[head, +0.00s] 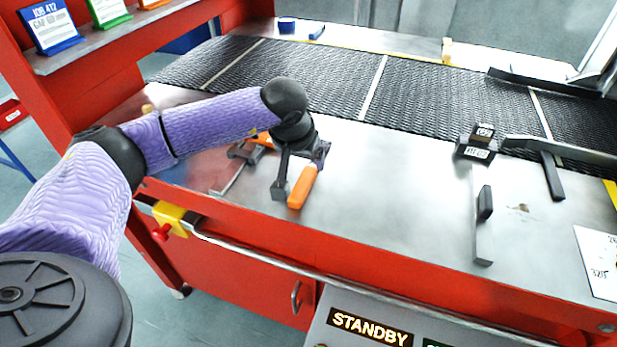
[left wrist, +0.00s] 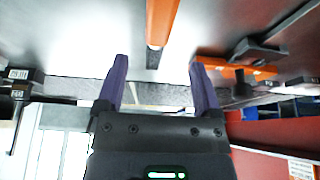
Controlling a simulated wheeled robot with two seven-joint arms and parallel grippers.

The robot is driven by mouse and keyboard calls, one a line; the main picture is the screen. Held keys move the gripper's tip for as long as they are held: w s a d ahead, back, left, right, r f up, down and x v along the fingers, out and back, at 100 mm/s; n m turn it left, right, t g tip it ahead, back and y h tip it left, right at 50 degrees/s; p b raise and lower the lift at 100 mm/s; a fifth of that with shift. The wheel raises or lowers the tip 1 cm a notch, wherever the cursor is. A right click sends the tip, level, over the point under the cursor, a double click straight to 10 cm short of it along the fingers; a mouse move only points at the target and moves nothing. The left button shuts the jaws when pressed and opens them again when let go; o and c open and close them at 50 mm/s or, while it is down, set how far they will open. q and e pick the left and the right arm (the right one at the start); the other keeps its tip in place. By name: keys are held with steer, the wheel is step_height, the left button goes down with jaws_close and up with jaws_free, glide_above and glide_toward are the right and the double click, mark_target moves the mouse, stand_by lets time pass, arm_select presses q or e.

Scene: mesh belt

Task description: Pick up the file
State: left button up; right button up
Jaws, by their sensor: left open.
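The file shows as an orange handle (head: 303,187) on the grey steel bench top in the head view. My left gripper (head: 296,172) is open just above and beside it, pointing down, and hides the rest of the file. In the left wrist view the orange handle (left wrist: 162,18) enters from the top, ending in a short metal collar. It lines up with the gap between the open fingers of my left gripper (left wrist: 158,66). Nothing is seen held, and contact cannot be told. My right gripper is not in view.
An orange-and-dark tool (head: 264,139) lies just behind my left gripper, also seen in the wrist view (left wrist: 236,68). A dark labelled block (head: 479,142) and a square-like tool (head: 483,238) lie to the right. The black mesh belt (head: 330,82) runs behind. Bare bench separates them.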

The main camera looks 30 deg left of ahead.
mark_target(308, 172)
arm_select(q)
steer(key=b+x, duration=0.1)
steer(key=x, duration=0.5)
steer(key=shift+w+f, duration=0.25)
steer(key=shift+r, duration=0.1)
jaws_close()
